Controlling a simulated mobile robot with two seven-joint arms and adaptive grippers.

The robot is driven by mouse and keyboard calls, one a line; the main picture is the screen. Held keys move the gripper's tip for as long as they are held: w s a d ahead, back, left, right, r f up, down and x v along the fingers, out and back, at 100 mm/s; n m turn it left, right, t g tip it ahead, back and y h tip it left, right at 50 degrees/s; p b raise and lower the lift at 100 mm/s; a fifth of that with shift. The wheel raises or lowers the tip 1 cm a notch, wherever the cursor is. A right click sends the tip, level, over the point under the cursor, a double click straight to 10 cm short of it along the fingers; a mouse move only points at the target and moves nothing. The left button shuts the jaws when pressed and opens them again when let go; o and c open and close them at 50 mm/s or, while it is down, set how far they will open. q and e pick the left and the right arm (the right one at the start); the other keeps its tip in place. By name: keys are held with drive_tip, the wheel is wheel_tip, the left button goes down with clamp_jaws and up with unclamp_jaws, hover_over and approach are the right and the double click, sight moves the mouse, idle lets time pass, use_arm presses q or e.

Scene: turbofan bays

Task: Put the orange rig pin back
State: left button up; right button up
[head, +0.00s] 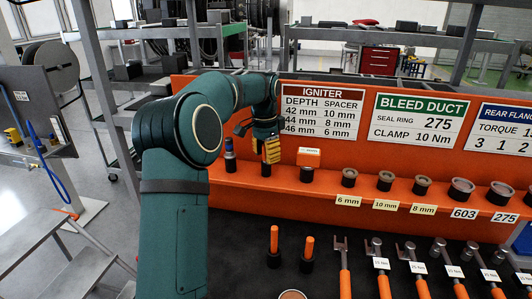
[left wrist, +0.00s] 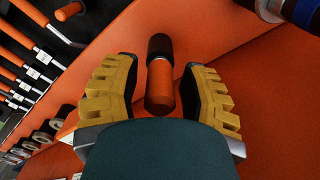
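An orange rig pin (left wrist: 160,85) with a black lower part (left wrist: 160,46) shows in the left wrist view, between the yellow fingers of my left gripper (left wrist: 160,92). In the head view my left gripper (head: 268,149) points down over the orange shelf; the dark base (head: 266,169) shows below the fingers, and the pin's orange part is hidden. Two other orange-handled pins (head: 274,240) (head: 308,248) stand in black holders on the dark mat. My right gripper is not in view.
The orange sign panel (head: 360,155) rises behind. Orange-handled wrenches (head: 383,286) lie in front.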

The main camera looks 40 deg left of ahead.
use_arm(q)
drive_tip(key=shift+r, duration=0.15)
drive_tip(key=r, duration=1.1)
drive_tip(key=shift+s+r, duration=0.2)
drive_tip(key=shift+r, duration=0.15)
